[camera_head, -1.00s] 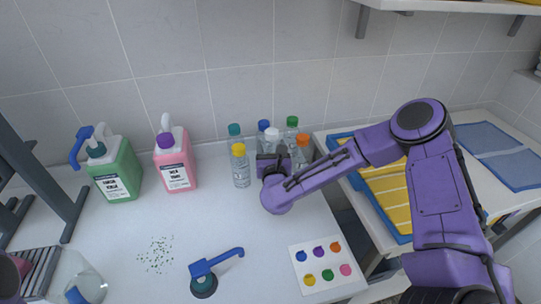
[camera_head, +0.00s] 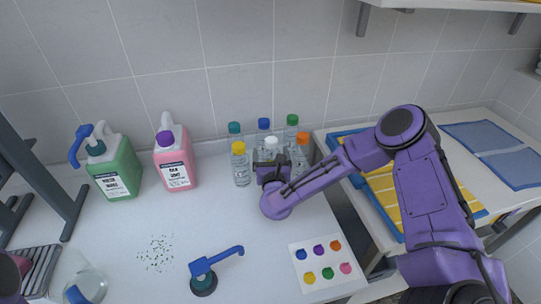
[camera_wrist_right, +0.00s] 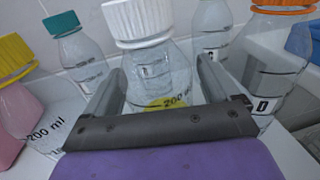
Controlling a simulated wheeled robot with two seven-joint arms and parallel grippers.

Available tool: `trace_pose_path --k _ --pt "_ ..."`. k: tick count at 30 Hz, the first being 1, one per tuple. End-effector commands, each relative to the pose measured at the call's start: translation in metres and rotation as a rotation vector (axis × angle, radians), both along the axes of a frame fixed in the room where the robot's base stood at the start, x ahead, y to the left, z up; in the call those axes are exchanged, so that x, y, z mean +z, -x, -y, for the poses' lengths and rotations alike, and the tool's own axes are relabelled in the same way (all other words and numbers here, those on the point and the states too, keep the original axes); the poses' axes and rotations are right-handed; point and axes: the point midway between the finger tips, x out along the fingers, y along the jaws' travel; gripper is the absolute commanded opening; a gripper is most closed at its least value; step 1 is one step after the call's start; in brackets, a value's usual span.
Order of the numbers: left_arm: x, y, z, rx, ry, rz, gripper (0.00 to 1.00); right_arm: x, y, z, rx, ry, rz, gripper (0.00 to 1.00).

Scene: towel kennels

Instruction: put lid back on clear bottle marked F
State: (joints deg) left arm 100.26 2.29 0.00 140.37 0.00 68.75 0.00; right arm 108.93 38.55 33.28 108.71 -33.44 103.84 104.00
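Several clear bottles with coloured lids stand in a cluster by the back wall. The white-lidded bottle (camera_head: 271,146) is at the front of the cluster, and its white lid shows large in the right wrist view (camera_wrist_right: 138,20). My right gripper (camera_head: 270,168) has one finger on each side of this bottle's body, below the lid, and appears shut on it; the fingers show in the wrist view (camera_wrist_right: 160,88). The orange-lidded bottle (camera_wrist_right: 270,65) beside it is marked D. No letter F is legible on any bottle. My left gripper is not in view.
Yellow- (camera_head: 240,165), teal- (camera_head: 234,130), blue- (camera_head: 264,126) and green-lidded (camera_head: 292,122) bottles crowd around. Green (camera_head: 118,170) and pink (camera_head: 175,165) jugs stand left. A blue-handled tool (camera_head: 205,280) and colour-dot card (camera_head: 322,263) lie in front.

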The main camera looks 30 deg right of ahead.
Motion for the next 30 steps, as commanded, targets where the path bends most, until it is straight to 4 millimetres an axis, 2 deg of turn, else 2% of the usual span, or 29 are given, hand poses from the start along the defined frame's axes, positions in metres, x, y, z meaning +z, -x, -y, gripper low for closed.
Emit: trace_pose_path --k 6,9,10,24,30 --pt "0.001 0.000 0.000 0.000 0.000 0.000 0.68 0.001 0.000 0.000 0.000 0.000 0.000 0.88" --pt "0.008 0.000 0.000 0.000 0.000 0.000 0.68 0.008 0.000 0.000 0.000 0.000 0.000 0.88" --pt "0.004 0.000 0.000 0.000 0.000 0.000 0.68 0.004 0.003 -0.002 0.001 0.000 0.000 0.88" --pt "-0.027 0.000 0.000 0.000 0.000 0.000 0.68 0.003 0.094 -0.042 0.004 -0.001 0.000 0.88" --pt "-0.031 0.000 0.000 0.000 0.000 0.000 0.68 0.005 0.110 -0.048 0.001 -0.001 0.000 0.88"
